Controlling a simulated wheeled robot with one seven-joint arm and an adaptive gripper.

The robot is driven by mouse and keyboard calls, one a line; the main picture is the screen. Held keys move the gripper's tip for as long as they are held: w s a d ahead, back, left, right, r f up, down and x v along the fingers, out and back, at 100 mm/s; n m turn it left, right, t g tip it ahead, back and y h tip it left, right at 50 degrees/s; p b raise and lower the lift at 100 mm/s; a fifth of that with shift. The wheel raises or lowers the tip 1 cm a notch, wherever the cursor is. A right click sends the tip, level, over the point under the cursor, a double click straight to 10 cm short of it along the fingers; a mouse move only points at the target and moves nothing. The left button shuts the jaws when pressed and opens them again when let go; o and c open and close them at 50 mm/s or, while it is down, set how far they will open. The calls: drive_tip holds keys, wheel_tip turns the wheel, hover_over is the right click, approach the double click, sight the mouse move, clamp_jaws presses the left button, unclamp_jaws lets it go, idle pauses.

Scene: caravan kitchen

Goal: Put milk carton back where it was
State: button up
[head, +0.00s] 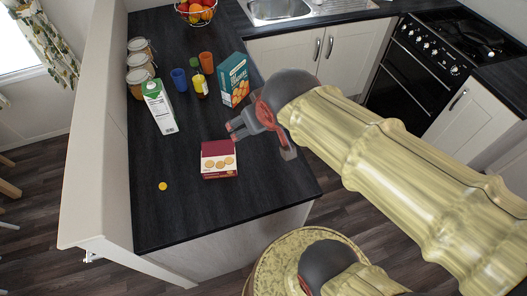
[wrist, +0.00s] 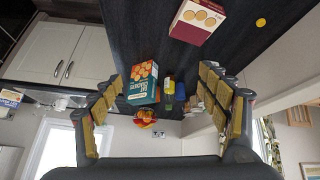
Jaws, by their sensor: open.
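The milk carton (head: 159,106), white and green with a cap, stands on the dark counter (head: 165,215) at the left, in front of the glass jars. My gripper (head: 236,131) is open and empty above the counter, to the right of the carton and apart from it. In the wrist view my gripper (wrist: 162,115) shows its two padded fingers spread wide with nothing held between them. I cannot make out the milk carton clearly in the wrist view; the right finger may hide it.
A maroon cookie box (head: 219,160) stands just below my gripper. A teal box (head: 233,80), a blue cup (head: 179,79), an orange cup (head: 206,62) and a yellow bottle (head: 199,86) stand behind. Jars (head: 138,78) line the left wall. A yellow disc (head: 163,186) lies on clear counter.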

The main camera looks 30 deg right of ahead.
drive_tip(key=s+a+g+y, duration=0.1)
drive_tip(key=s+a, duration=0.1)
drive_tip(key=s, duration=0.6)
drive_tip(key=shift+s+a+f+g, duration=0.3)
drive_tip(key=shift+a+f, duration=0.1)
drive_tip(key=shift+f, duration=0.05)
drive_tip(key=shift+f+b, duration=0.45)
